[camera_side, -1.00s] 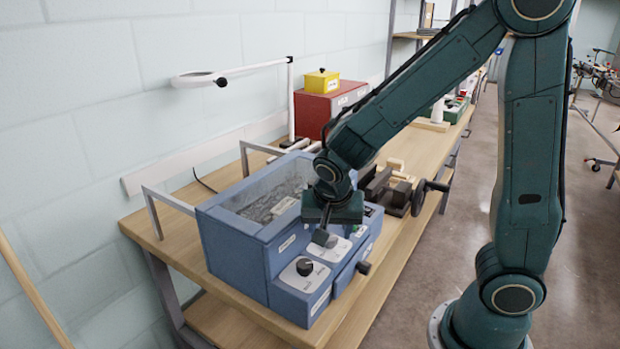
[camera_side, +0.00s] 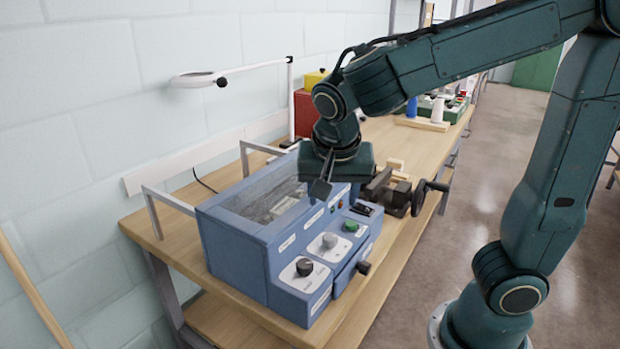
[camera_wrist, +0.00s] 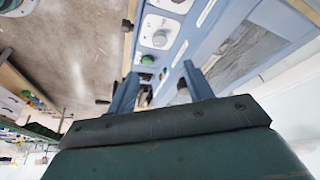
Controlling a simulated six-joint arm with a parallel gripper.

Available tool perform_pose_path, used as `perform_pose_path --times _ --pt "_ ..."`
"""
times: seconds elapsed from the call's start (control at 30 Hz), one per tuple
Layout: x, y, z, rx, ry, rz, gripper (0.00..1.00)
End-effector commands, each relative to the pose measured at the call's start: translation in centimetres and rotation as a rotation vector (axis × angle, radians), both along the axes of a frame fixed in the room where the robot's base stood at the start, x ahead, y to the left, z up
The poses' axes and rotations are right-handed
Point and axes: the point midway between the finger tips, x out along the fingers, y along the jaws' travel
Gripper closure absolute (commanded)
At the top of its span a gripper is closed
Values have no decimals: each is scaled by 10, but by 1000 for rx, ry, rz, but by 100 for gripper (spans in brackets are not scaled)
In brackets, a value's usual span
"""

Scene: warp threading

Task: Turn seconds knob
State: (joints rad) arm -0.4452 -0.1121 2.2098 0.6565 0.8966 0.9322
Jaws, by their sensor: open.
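The blue machine (camera_side: 240,235) stands on the bench with two dials on white plates on its stepped front. A black knob (camera_side: 304,267) is on the nearer plate and a grey knob (camera_side: 329,240) on the farther one. The labels are too small to read, so I cannot tell which is the seconds knob. My gripper (camera_side: 320,190) is open and empty, raised above the machine's top edge and apart from both knobs. In the wrist view, the grey knob (camera_wrist: 159,38) lies beyond my open fingers (camera_wrist: 160,88).
A green button (camera_side: 351,226) sits beyond the grey knob, and a black handle (camera_side: 363,267) sticks out of the front. The machine's open basin (camera_side: 265,195) is behind. A vise-like device with a crank (camera_side: 420,196) and a lamp (camera_side: 200,79) stand nearby.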

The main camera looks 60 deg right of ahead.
Motion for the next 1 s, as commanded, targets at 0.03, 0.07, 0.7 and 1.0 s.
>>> perform_pose_path --times 0.03,0.07,0.7,1.0 --pt "0 0 1 0 -1 0 49" --pt "0 1 1 0 -1 0 49" --pt "5 -3 -1 77 -34 -204 49" --pt "14 -10 -2 212 -92 -615 49"
